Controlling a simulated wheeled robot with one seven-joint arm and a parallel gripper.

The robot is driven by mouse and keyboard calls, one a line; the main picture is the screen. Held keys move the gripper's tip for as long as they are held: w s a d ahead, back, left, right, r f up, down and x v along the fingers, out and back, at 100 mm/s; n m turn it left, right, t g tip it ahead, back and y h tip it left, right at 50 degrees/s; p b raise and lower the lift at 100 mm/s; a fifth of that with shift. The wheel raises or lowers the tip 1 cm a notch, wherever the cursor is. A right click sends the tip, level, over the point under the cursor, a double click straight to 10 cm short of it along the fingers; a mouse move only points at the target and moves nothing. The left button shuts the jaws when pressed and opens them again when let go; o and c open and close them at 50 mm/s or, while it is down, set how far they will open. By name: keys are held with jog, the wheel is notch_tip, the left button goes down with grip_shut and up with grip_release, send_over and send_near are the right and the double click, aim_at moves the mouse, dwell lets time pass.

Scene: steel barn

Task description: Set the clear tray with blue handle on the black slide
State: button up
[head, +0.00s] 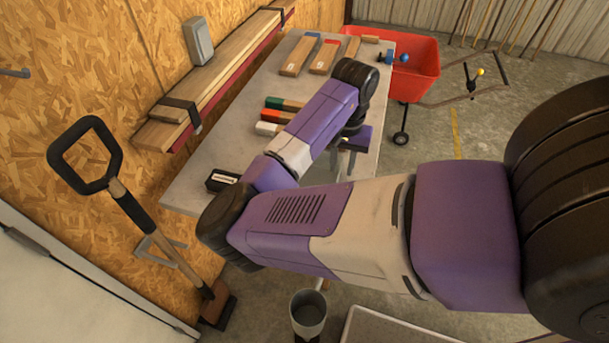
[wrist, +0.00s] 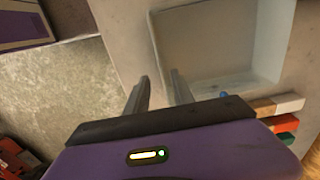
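The clear tray (wrist: 212,45) shows in the upper right of the wrist view as a pale, square, shallow tray. A small blue handle (wrist: 222,95) is on its near side. My gripper (wrist: 158,76) is open, with nothing between its two fingers. In the picture, the fingers are left of the blue handle and apart from it, near the tray's left side. In the head view, my arm covers this part of the table, and the tray cannot be made out. I cannot pick out the black slide for sure in either view.
The grey table (head: 257,95) holds blocks with green, red and white ends (head: 275,116), longer wooden pieces (head: 300,56) and a black labelled box (head: 222,180). A red cart (head: 418,75) stands beyond it. A shovel (head: 130,205) leans at left; a bucket (head: 308,312) stands below.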

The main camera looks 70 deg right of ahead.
jog(key=f, duration=0.3)
jog(key=f+p, duration=0.1)
jog(key=f, duration=0.1)
jog(key=shift+w+d, duration=0.15)
jog(key=shift+w, duration=0.1)
jog(key=shift+c, duration=0.2)
grip_shut()
dwell(1.0)
